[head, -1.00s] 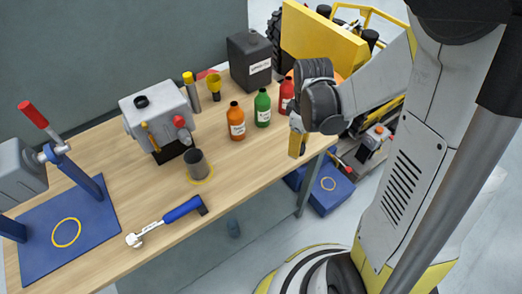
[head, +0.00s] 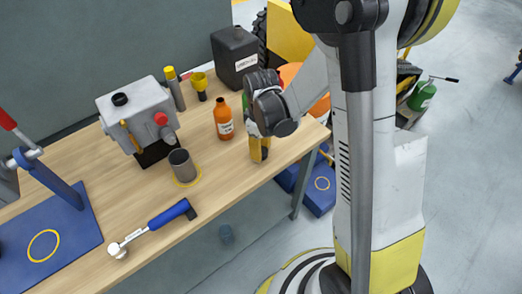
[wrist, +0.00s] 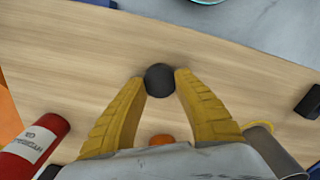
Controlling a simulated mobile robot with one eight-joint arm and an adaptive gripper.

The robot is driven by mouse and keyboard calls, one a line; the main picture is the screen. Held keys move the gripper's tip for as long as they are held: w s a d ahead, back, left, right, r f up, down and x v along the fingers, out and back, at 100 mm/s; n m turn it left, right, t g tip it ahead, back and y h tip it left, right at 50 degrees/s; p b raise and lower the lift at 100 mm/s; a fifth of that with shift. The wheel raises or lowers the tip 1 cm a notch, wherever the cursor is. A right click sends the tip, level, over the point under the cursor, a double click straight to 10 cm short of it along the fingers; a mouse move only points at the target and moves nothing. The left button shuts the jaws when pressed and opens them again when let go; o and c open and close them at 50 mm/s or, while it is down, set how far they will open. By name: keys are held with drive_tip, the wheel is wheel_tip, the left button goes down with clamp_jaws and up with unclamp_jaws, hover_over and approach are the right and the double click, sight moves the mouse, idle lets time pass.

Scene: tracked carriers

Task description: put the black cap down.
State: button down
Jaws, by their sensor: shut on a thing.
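My gripper (head: 259,158) has yellow fingers and hangs low over the right part of the wooden bench (head: 225,200). In the wrist view my gripper (wrist: 160,82) is shut on a small round black cap (wrist: 160,80), held between the two fingertips. The bench top (wrist: 210,60) shows behind it; I cannot tell how high above it the cap is. In the head view the held cap is hidden or too small to make out.
An orange bottle (head: 223,120) stands left of my gripper. A red bottle (wrist: 35,145) shows in the wrist view. A grey cup (head: 182,165) stands on a yellow ring. A blue-handled wrench (head: 150,230) lies near the front edge. Bare wood lies between wrench and gripper.

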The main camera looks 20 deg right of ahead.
drive_tip(key=shift+f, duration=0.2)
drive_tip(key=c, duration=1)
unclamp_jaws()
drive_tip(key=shift+r, duration=0.1)
wheel_tip(320, 180, up, 13)
drive_tip(key=p, duration=0.5)
drive_tip(key=shift+s+r+m+t, duration=1.2)
drive_tip(key=shift+s+r+m, duration=0.2)
drive_tip(key=shift+s+r, duration=0.8)
drive_tip(key=shift+s+r+m+t, duration=1.2)
drive_tip(key=shift+s+r+m, duration=0.2)
drive_tip(key=shift+s+r, duration=0.8)
drive_tip(key=shift+s+r+m+t, duration=1.2)
drive_tip(key=shift+s+r+m, duration=0.2)
drive_tip(key=shift+s+r, duration=0.8)
